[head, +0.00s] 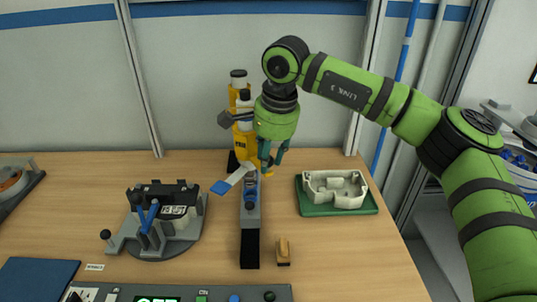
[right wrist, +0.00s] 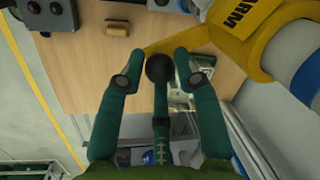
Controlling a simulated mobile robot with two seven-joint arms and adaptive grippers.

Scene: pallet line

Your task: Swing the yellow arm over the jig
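The yellow arm (head: 240,103) stands at the back of the table, partly hidden by my right gripper (head: 272,160). In the right wrist view its body (right wrist: 238,22) bears the word ARM. A yellow bar runs from it to a black ball knob (right wrist: 160,68). My right gripper (right wrist: 159,60) points at the knob, with its fingers apart on either side; I cannot tell whether they touch it. My left gripper is not in view.
A grey clamp device (head: 165,218) with blue levers stands at the left. A pale casting (head: 335,188) lies on a green tray (head: 320,210) at the right. A small wooden block (head: 284,252) and a control panel (head: 180,293) are in front. The table's right front is clear.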

